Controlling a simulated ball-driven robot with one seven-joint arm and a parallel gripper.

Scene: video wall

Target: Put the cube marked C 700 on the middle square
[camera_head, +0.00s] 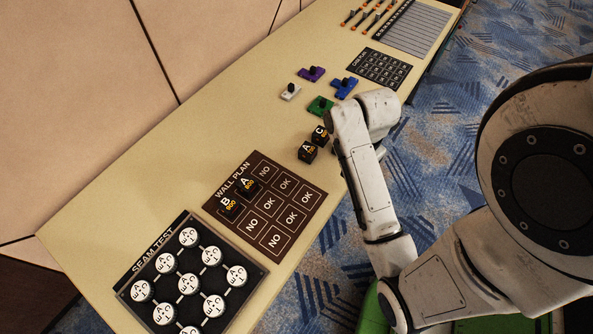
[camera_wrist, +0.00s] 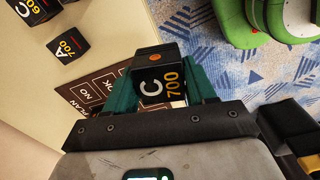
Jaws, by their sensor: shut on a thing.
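The black cube marked C 700 (camera_wrist: 160,78) is between the green fingers of my gripper (camera_wrist: 161,85) in the wrist view, its white C and orange 700 facing the camera. My gripper is shut on it. In the head view my arm hides the cube and most of the gripper. The brown WALL PLAN mat (camera_head: 240,243) lies on the table, to the left of my arm. Its middle square (camera_head: 270,203) reads OK and is bare. In the wrist view part of the mat (camera_wrist: 75,101) shows below and left of the held cube.
Two cubes, marked A (camera_head: 307,152) and C (camera_head: 321,132), stand on the table beside my arm. Cubes marked A (camera_head: 246,186) and B (camera_head: 229,206) sit on the mat's wall-side squares. The SEAM TEST board (camera_head: 254,274) lies nearer; coloured blocks lie farther along.

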